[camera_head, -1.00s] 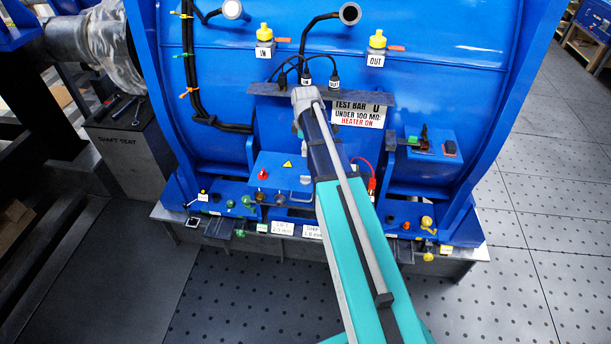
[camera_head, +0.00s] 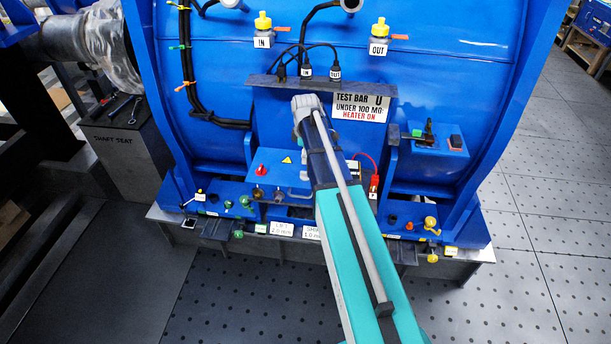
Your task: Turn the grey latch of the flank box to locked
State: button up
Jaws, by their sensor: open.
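A blue box with a yellow warning triangle (camera_head: 287,160) and a red knob (camera_head: 262,170) sits low in the middle of the blue motor housing. A small grey U-shaped piece (camera_head: 299,193) shows on its front, partly beside my arm. I cannot tell whether it is the grey latch or how it is turned. Another small blue box (camera_head: 437,153) stands at the right flank, with a dark lever and a red-topped block on it. My arm reaches up from the bottom, and its grey end joint is in front of the middle panel. My gripper's fingers are hidden behind the arm.
A grey ledge (camera_head: 268,82) with black cables and a TEST BAR sign (camera_head: 361,107) juts out above the middle panel. A red cable (camera_head: 374,163) hangs right of my arm. A lower shelf holds several coloured knobs. The floor (camera_head: 540,270) at right is clear.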

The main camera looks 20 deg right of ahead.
aim_at(305, 172)
jog(key=shift+f+b, duration=3.55)
jog(key=shift+f, duration=0.25)
grip_shut()
